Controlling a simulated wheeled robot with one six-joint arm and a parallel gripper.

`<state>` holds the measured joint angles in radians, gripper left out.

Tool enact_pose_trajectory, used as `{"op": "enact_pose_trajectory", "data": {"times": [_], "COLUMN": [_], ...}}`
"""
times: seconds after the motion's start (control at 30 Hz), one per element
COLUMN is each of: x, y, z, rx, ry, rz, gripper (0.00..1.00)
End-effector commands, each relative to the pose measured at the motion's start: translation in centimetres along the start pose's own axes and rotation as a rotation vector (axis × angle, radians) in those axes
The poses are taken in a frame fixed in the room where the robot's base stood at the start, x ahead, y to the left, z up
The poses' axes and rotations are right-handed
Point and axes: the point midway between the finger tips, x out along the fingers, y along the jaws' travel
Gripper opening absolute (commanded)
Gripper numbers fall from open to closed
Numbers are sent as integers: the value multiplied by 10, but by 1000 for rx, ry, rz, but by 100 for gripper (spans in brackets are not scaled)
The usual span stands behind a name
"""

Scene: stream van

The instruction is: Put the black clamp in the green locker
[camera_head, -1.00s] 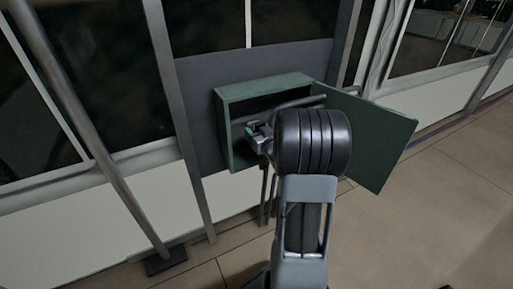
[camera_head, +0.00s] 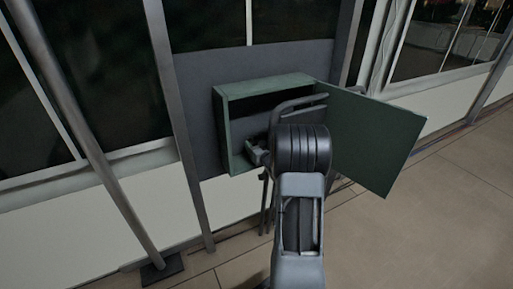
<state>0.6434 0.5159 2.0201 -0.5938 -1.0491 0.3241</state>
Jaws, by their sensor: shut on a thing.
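The green locker (camera_head: 265,88) is a box mounted in front of a dark panel. Its front is open and its inside is dark. Its green door (camera_head: 375,140) is swung wide to the right. My gripper (camera_head: 257,152) is at the left part of the locker's opening, partly hidden by my own wrist. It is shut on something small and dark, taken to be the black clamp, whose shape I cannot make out. I cannot tell how far inside the locker the gripper is.
A grey bent tube (camera_head: 300,103) crosses the locker's opening behind my wrist; I cannot tell what it belongs to. Thin dark legs (camera_head: 264,205) stand below the locker. A slanted metal post (camera_head: 95,160) stands at left. The tiled floor (camera_head: 450,200) at right is clear.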

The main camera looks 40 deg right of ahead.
Motion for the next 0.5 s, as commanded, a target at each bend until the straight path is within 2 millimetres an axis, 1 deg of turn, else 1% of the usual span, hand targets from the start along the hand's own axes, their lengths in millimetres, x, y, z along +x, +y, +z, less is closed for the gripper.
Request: {"op": "enact_pose_trajectory", "data": {"times": [0.03, 0.17, 0.33, 0.37, 0.5], "x": [0, 0, 0, 0, 0], "y": [0, 0, 0, 0, 0], "z": [-3, -3, 2, 2, 2], "rx": [-1, -1, -1, -1, 0], "ry": [4, 3, 3, 1, 1], "rz": [0, 0, 0, 0, 0], "gripper": [31, 31, 31, 66, 79]}}
